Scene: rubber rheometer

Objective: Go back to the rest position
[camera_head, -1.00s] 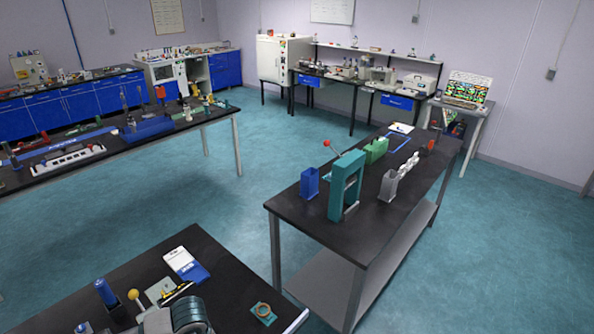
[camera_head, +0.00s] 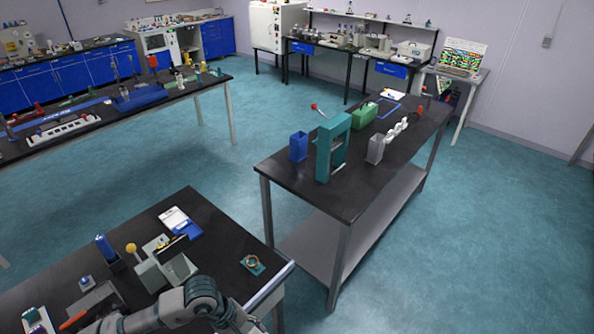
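A grey jointed arm of mine (camera_head: 203,298), seemingly the left one, shows at the bottom of the head view. It lies in front of the near black-topped table (camera_head: 222,225) and bends down out of the picture at its right end. No gripper fingers can be made out on it. My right arm and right gripper do not show. What either gripper holds is hidden.
The near table bears a grey-green device (camera_head: 160,262), a blue bottle (camera_head: 105,248), a blue-and-white card (camera_head: 180,222) and a small teal piece (camera_head: 253,264). A second table holds a teal frame (camera_head: 331,148). Open teal floor (camera_head: 455,230) lies right.

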